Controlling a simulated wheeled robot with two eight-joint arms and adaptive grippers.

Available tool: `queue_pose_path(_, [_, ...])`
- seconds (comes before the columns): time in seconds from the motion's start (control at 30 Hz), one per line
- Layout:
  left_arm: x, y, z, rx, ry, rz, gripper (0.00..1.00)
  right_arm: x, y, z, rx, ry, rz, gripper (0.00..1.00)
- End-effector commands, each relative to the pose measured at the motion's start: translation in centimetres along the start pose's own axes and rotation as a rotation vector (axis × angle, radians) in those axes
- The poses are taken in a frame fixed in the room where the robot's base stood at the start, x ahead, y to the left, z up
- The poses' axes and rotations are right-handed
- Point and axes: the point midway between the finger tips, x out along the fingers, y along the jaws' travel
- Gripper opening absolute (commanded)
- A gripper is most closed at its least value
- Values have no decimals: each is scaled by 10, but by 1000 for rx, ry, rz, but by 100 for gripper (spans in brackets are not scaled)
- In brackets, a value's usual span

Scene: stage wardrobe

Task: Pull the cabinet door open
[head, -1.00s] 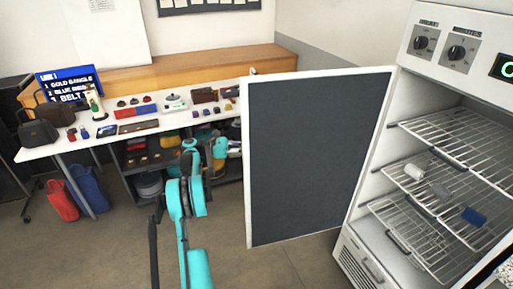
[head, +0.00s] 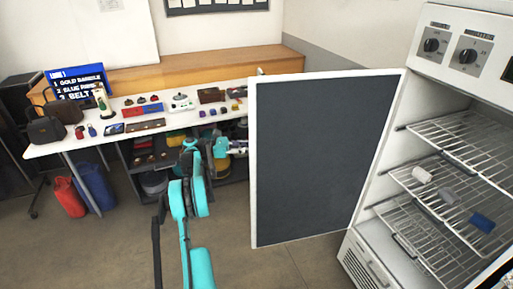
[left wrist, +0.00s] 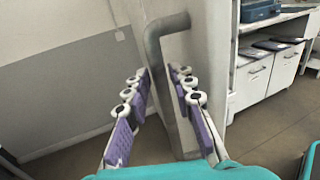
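The cabinet (head: 440,60) is a white unit at the right with its inside and wire shelves in view. Its door (head: 315,160) stands wide open, its dark inner panel facing me. My left gripper (head: 240,148) is at the door's free edge and is partly hidden behind it. In the left wrist view, the grey bar handle (left wrist: 168,90) stands out from the door's outer face. The purple-padded fingers of my left gripper (left wrist: 158,98) lie on either side of the bar, apart, with gaps showing. My right gripper is out of view.
A white table (head: 60,146) with bags and small items stands at the left, with a dark shelf unit beneath. A white roll (head: 421,174) and a blue item (head: 482,224) lie on the cabinet shelves. Floor in front is clear.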

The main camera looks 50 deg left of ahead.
Motion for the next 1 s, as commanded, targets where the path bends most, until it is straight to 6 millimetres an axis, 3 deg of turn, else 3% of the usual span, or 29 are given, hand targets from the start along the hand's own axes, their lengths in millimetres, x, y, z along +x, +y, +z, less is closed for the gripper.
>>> queue_pose_path(0.2, [-51, 1, -1, 0, 0, 5, 24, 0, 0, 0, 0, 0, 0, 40])
queue_pose_path(0.4, [-88, 0, -1, 0, 0, 4, 24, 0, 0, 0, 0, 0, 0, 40])
queue_pose_path(0.6, [-103, 0, -1, 0, 0, 3, 24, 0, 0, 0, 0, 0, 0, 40])
queue_pose_path(1.0, [-104, 0, -1, 0, 0, 3, 24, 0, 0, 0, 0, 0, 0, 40])
